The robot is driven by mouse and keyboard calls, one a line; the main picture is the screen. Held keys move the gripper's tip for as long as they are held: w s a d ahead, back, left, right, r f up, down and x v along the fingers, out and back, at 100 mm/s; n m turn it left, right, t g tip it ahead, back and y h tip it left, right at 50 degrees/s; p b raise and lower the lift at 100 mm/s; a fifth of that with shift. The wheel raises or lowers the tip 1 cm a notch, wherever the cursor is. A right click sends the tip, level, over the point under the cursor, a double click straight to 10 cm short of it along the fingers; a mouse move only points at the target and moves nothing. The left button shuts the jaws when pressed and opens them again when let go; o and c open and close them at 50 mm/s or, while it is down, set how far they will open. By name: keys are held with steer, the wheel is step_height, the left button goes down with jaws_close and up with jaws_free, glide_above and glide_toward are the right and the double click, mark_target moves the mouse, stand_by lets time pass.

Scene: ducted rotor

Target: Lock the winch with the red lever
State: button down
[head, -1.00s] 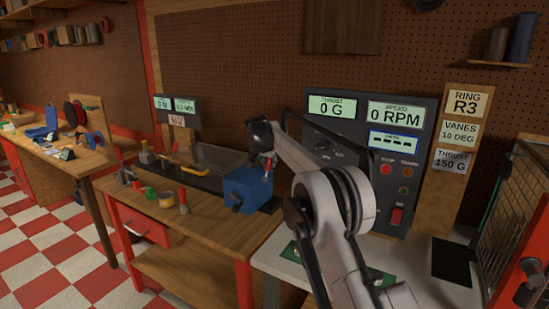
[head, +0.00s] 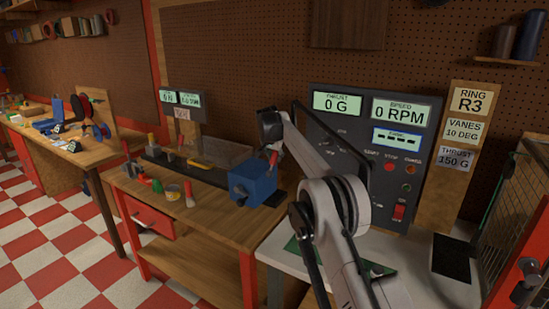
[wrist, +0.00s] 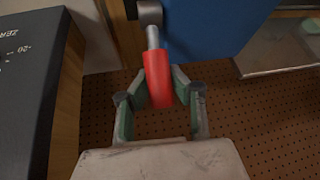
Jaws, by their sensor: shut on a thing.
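The winch is a blue box (head: 252,183) on the wooden bench in the head view, and its blue side (wrist: 215,28) fills the top of the wrist view. The red lever (head: 273,158) stands up at the winch's right side. In the wrist view the lever's red grip (wrist: 157,78) on its grey metal rod lies between the two fingers. My gripper (wrist: 160,88) is shut on this red grip. In the head view the fingers are small and mostly hidden by my own arm.
A control panel (head: 352,165) with 0 G and 0 RPM displays stands right of the winch, close to my arm. A clear cover (head: 222,154), a yellow tool (head: 200,163) and small jars (head: 172,191) are on the bench to the left. A wire cage (head: 515,225) is at far right.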

steer(key=c, duration=1.5)
jaws_free()
steer(key=v, duration=1.2)
